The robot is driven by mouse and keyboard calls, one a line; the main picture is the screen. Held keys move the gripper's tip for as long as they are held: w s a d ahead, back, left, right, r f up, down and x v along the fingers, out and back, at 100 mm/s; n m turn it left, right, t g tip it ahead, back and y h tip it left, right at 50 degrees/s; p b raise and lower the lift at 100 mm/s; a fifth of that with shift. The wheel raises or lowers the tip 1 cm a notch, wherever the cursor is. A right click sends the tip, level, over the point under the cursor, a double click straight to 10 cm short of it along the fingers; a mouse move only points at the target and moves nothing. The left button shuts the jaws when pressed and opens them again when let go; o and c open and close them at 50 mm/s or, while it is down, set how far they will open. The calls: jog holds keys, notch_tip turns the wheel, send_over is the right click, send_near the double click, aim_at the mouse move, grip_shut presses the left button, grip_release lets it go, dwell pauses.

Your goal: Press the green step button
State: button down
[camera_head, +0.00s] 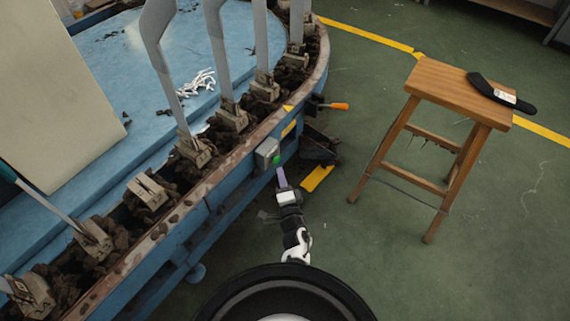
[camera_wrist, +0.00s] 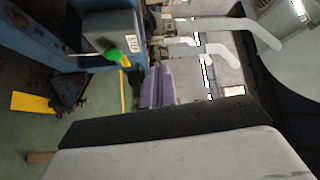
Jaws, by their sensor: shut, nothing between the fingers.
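The green step button (camera_head: 277,159) sticks out from a small grey box (camera_head: 266,153) on the side of the blue machine. My gripper (camera_head: 281,177) has its purple fingers shut and empty, just below the button in the head view. In the wrist view the green button (camera_wrist: 116,54) is at upper left on the grey box (camera_wrist: 105,28), beside a white label (camera_wrist: 131,48). The shut fingers (camera_wrist: 157,86) are to the right of and below the button there, with a gap in the picture. I cannot tell whether they touch it in depth.
The curved machine rim (camera_head: 190,186) carries several grey upright forms in clamps.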

jog(key=s+d+f+m+g+h, duration=0.1)
jog(key=s+d+f+m, duration=0.1)
jog(key=f, duration=0.5)
jog(key=s+d, duration=0.1)
jog(key=d, duration=0.1)
jog(key=shift+s+d+f+m, duration=0.15)
jog(key=shift+s+d+m, duration=0.15)
jog(key=shift+d, duration=0.1)
jog(key=shift+w, duration=0.1)
jog(key=b, duration=0.3)
send_near(275, 159)
jog(key=w+d+f, duration=0.1)
jog(key=w+d, duration=0.3)
jog(key=w, duration=0.1)
jog(key=shift+w+a+f+b, duration=0.1)
jog(key=shift+w+a+b, duration=0.1)
jog(key=shift+w+a, duration=0.25)
jog(key=shift+w+a+b, duration=0.15)
jog(key=shift+w+a, duration=0.05)
jog(key=shift+a, duration=0.45)
jog(key=shift+w+a+f+b, duration=0.1)
jog(key=shift+w+a+b, duration=0.1)
jog(key=shift+w+a, duration=0.25)
jog(key=shift+s, duration=0.1)
